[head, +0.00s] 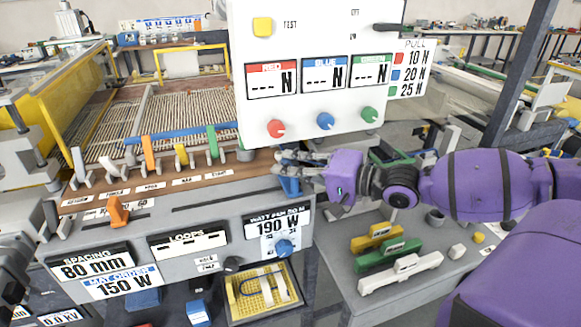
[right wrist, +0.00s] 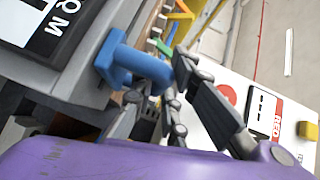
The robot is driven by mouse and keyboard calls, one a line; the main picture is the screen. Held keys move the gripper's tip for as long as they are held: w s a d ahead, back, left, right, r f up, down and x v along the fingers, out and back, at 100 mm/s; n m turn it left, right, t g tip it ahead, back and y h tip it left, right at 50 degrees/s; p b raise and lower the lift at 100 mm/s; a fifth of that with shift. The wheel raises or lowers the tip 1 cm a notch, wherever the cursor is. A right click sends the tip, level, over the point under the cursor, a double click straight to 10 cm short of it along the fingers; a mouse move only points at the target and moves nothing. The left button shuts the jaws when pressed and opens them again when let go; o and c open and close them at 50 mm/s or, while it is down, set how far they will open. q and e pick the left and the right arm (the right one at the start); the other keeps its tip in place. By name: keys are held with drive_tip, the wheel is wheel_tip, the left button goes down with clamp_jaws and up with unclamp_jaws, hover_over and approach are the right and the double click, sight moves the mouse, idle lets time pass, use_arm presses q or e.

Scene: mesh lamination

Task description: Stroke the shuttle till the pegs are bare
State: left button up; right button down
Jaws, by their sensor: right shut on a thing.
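My right gripper (head: 302,176) is at the right front end of the machine, shut on a blue handle (head: 289,187). In the right wrist view the grey fingers (right wrist: 170,95) lie against this T-shaped blue handle (right wrist: 140,67). Several levers, among them an orange lever (head: 150,153), a yellow lever (head: 181,154) and a green lever (head: 212,142), stand along the brown rail (head: 130,190). Behind them is a bed of parallel wires (head: 170,108). I cannot tell which part is the shuttle or which are the pegs. My left gripper is not in view.
A white panel (head: 330,105) with red, blue and green knobs stands just behind my right gripper. Yellow, green and white blocks (head: 400,272) lie on the grey side table (head: 345,262). A yellow tray (head: 235,315) sits below the machine front. An orange handle (head: 118,212) juts out at left.

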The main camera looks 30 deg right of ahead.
drive_tip(key=shift+d+f, duration=0.1)
drive_tip(key=shift+d, duration=0.1)
drive_tip(key=c, duration=1.8)
unclamp_jaws()
drive_tip(key=shift+d, duration=0.1)
drive_tip(key=shift+o, duration=0.3)
drive_tip(key=shift+s, duration=0.1)
drive_tip(key=shift+v, duration=2.7)
drive_tip(key=v, duration=0.6)
drive_tip(key=shift+s, duration=0.2)
drive_tip(key=shift+d, duration=0.1)
